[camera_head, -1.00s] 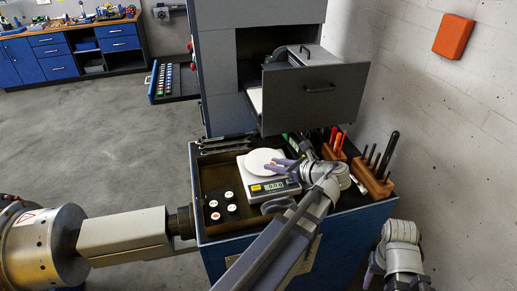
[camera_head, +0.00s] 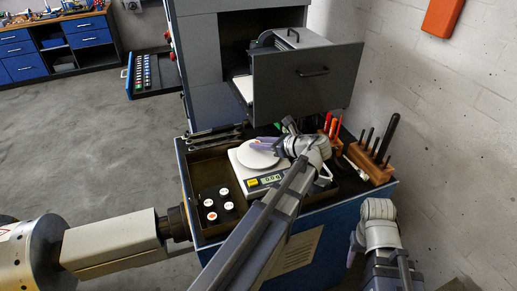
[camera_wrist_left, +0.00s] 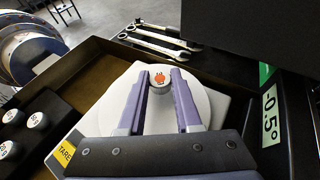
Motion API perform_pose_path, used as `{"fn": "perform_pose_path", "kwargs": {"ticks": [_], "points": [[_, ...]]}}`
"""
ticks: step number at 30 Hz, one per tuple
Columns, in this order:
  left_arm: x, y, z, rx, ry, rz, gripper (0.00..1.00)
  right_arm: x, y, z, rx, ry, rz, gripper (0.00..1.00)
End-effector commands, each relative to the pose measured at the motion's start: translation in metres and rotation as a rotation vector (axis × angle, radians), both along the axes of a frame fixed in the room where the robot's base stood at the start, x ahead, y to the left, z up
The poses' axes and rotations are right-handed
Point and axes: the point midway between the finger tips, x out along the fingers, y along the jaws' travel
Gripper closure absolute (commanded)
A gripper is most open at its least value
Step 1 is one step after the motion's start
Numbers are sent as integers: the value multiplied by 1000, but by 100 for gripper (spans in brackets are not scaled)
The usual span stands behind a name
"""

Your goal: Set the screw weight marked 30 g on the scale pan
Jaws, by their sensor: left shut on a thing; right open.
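The scale pan (camera_head: 252,158) is a white round disc on a pale scale (camera_head: 245,178) with a lit display that seems to read zeros. My left gripper (camera_head: 260,143) is over the pan with its purple fingers. In the left wrist view the left gripper (camera_wrist_left: 160,88) is shut on a small screw weight (camera_wrist_left: 159,76) with a white top and a red mark. Its number is not legible. The pan (camera_wrist_left: 202,100) lies behind it; I cannot tell whether they touch. My right gripper (camera_head: 354,250) is open and empty at the lower right, beside the cabinet.
Several white-topped weights (camera_head: 224,192) stand in a dark block left of the scale. Wrenches (camera_head: 212,135) lie behind it. Wooden blocks with screwdrivers (camera_head: 370,165) stand to the right. An open drawer (camera_head: 305,82) overhangs the back of the bench.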

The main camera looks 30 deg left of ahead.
Motion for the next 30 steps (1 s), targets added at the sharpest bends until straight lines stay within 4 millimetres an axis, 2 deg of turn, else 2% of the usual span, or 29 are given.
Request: {"fn": "perform_pose_path", "kwargs": {"ticks": [1,8,13,14,21,30], "points": [[0,0,-6,0,0,0,100,0,0,-6,0,0,0,46],[0,0,-3,0,0,1,100,0,0,-3,0,0,0,46],[0,0,-9,0,0,1,100,0,0,-9,0,0,0,46],[0,0,-8,0,0,1,66,0,0,-8,0,0,0,46],[0,0,-7,0,0,1,39,0,0,-7,0,0,0,46],[0,0,-5,0,0,1,37,0,0,-5,0,0,0,46]]}}
